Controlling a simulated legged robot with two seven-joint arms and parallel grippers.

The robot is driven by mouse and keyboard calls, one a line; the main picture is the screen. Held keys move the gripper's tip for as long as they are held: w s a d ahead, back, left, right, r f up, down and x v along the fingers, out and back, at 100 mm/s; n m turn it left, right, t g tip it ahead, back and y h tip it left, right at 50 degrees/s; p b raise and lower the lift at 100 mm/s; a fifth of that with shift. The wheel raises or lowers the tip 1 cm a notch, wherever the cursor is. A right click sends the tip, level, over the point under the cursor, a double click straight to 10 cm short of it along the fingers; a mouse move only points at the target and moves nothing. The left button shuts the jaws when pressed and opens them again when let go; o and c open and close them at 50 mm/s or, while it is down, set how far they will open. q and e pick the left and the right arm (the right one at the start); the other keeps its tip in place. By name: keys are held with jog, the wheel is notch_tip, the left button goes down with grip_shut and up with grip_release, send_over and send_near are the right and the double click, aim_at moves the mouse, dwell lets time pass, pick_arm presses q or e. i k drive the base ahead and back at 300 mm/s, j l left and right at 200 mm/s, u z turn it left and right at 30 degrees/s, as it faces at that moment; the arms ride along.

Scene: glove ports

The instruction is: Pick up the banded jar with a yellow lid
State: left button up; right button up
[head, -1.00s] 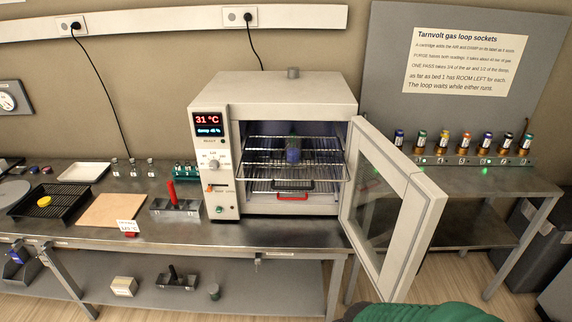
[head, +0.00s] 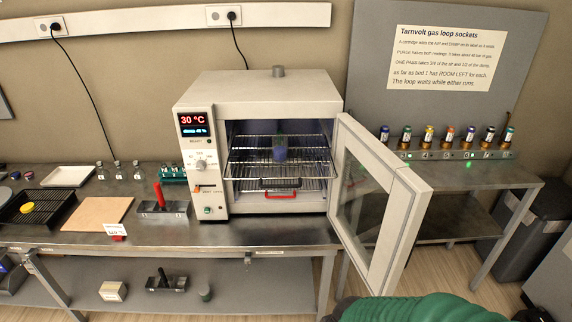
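A small blue-violet jar-like thing (head: 279,149) stands on the upper wire rack inside the open oven (head: 262,95). Its bands and lid colour are too small and dark to tell. A yellow round thing (head: 27,207), perhaps a lid, lies on the black rack tray (head: 38,213) at the far left of the bench. A small dark greenish pot (head: 205,293) stands on the lower shelf. I cannot make out a banded jar with a yellow lid. Neither gripper is in view; a green part of my own body shows at the bottom.
The oven door (head: 381,200) stands open to the right. The bench left of the oven holds a wooden board (head: 97,213), a white tray (head: 68,176), small bottles and a metal holder with a red handle (head: 160,198). Several cartridges stand in sockets on the right table (head: 460,190).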

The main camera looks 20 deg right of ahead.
aim_at(280, 149)
jog(key=i+j+z, duration=0.35)
jog(key=i+j, duration=0.25)
jog(key=i, duration=0.15)
